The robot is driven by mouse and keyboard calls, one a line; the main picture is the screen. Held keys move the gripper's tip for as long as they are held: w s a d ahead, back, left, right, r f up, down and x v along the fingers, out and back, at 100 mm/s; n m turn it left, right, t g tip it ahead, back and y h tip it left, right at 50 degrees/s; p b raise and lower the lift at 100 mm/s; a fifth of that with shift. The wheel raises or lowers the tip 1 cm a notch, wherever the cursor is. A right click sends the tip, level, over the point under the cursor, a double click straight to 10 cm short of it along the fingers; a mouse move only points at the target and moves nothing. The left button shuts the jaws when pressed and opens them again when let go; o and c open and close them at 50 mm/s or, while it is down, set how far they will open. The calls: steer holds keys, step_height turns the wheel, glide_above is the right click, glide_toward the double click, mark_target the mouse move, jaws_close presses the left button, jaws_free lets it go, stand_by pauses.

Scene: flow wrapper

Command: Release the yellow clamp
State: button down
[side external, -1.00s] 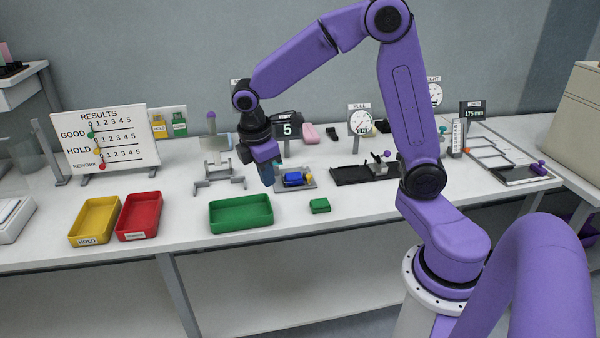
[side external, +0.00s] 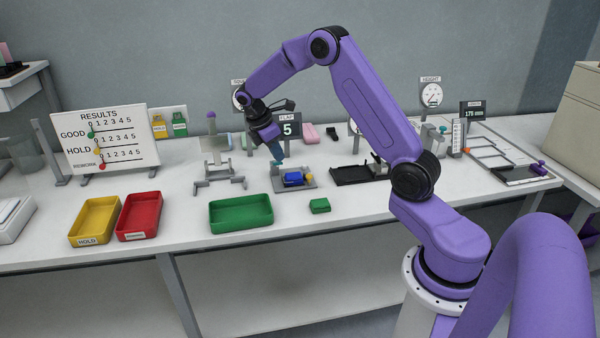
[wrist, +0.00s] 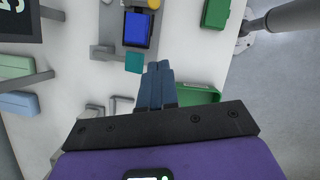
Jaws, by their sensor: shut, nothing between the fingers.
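The yellow clamp (side external: 309,177) is a small yellow piece at the right end of a blue block (side external: 293,179) on a grey fixture (side external: 279,186). In the wrist view the yellow clamp (wrist: 154,4) shows at the top edge, partly cut off, beyond the blue block (wrist: 136,30). A teal square (wrist: 134,62) lies at the fixture's near end there. My gripper (side external: 279,161) is above the back left part of the fixture, apart from the clamp. In the wrist view my gripper (wrist: 158,68) has its blue fingers together and empty.
A green tray (side external: 241,213), a red tray (side external: 139,217) and a yellow tray (side external: 95,222) stand along the front of the table. A small green block (side external: 320,206) lies in front of the fixture. A display reading 5 (side external: 287,130) stands behind it. A grey stand (side external: 217,165) is to the left.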

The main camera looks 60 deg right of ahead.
mark_target(307, 176)
steer(key=x, duration=1)
steer(key=shift+a, duration=0.1)
steer(key=shift+s+d, duration=0.25)
steer(key=shift+d, duration=0.25)
steer(key=shift+s+d, duration=0.3)
steer(key=shift+d, duration=0.25)
steer(key=shift+s+d, duration=0.35)
steer(key=shift+d, duration=0.4)
